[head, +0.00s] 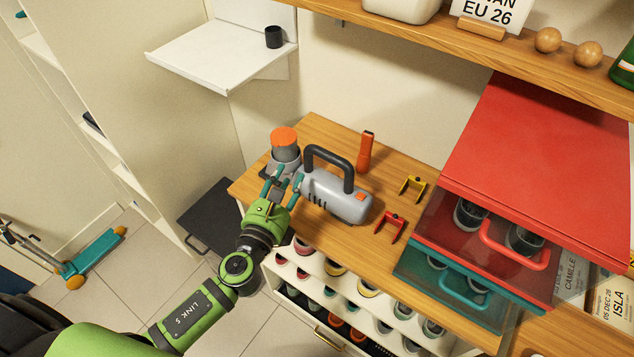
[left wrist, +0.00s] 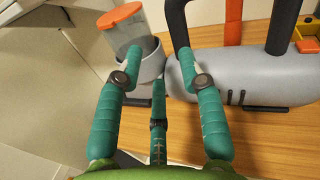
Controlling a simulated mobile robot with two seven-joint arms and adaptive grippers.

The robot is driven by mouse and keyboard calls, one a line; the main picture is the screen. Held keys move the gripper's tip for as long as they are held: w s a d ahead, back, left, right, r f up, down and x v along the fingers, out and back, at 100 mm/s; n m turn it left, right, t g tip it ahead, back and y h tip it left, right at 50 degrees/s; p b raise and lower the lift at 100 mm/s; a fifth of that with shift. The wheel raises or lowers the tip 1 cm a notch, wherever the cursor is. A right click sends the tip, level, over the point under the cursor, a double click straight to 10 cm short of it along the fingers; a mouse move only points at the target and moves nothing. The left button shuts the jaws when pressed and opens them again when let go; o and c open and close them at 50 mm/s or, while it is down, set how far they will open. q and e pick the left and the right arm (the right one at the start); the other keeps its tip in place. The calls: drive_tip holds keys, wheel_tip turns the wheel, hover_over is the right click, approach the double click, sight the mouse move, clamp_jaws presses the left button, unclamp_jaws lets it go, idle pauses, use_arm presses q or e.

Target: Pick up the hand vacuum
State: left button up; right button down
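The hand vacuum (head: 342,200) lies on the wooden counter, with a grey body, a dark arched handle and an orange-capped cup at its left end. In the left wrist view the vacuum (left wrist: 250,78) fills the upper right, with the cup at upper left. My left gripper (head: 283,182) is at the vacuum's left end, near where the cup meets the body. Its teal fingers (left wrist: 157,66) are spread apart, one tip over the cup's grey base and one by the body. I cannot tell whether they touch it. My right gripper is not in view.
An orange flashlight (head: 366,152) stands behind the vacuum. A yellow clip (head: 412,187) and a red clip (head: 390,227) lie to its right. Red (head: 540,170) and teal (head: 420,262) shoe boxes stand farther right. A wooden shelf (head: 440,37) overhangs the back.

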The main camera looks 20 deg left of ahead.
sight(307, 157)
use_arm(q)
drive_tip(key=m, duration=0.1)
drive_tip(key=w+d+m+h, duration=0.1)
drive_tip(key=m, duration=0.1)
drive_tip(key=shift+d+r+h, duration=0.2)
drive_tip(key=shift+d+h, duration=0.1)
drive_tip(key=w, duration=0.1)
drive_tip(key=w+p, duration=0.1)
drive_tip(key=w, duration=0.3)
drive_tip(key=shift+w+d, duration=0.25)
drive_tip(key=shift+d, duration=0.1)
drive_tip(key=shift+w+d, duration=0.1)
drive_tip(key=shift+w, duration=0.35)
clamp_jaws()
drive_tip(key=shift+r, duration=0.15)
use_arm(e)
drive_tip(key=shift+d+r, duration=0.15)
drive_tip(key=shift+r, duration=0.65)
